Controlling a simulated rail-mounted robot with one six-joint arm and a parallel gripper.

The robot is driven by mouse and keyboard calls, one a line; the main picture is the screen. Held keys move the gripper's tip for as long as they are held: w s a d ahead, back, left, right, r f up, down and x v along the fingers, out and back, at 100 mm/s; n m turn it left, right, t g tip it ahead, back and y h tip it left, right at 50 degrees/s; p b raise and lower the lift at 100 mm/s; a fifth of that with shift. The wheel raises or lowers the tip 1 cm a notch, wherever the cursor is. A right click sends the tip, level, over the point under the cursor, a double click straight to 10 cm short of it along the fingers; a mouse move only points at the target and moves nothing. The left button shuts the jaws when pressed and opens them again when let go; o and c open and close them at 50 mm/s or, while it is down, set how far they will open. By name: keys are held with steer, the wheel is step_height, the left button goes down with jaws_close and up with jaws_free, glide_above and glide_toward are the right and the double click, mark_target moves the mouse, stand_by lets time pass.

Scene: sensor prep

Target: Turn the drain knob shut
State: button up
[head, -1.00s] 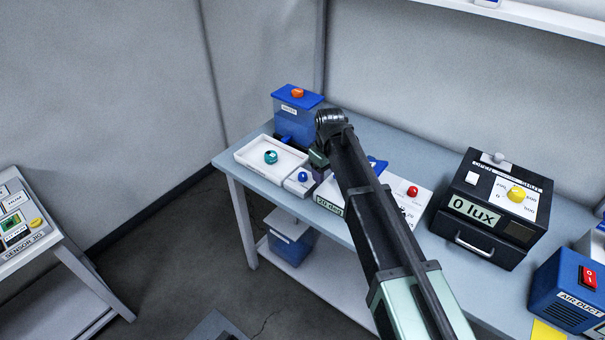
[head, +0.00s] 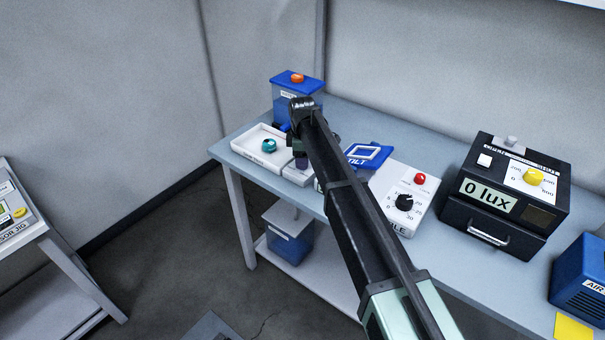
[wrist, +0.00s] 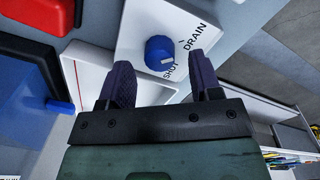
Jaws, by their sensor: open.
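The drain knob (wrist: 161,53) is a round blue knob on a white panel (wrist: 198,20) marked DRAIN and SHUT in the wrist view. A pale mark shows on the knob. My gripper (wrist: 160,62) is open, with one dark purple finger at each side of the knob in the picture. I cannot tell whether they touch it or how far above it they are. In the head view my gripper (head: 301,160) is over the small white panel beside the white tray (head: 243,149), and my arm hides the knob.
The tray holds a teal round piece (head: 269,145). A blue water tank (head: 284,88) with an orange cap stands behind. To the right are a blue tilt plate (head: 366,154), a white dial panel (head: 401,220) and a black lux box (head: 506,198).

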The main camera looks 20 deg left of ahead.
step_height(320, 180, down, 2)
steer(key=shift+b, duration=0.3)
steer(key=shift+r, duration=0.1)
steer(key=c, duration=0.9)
steer(key=shift+c, duration=0.2)
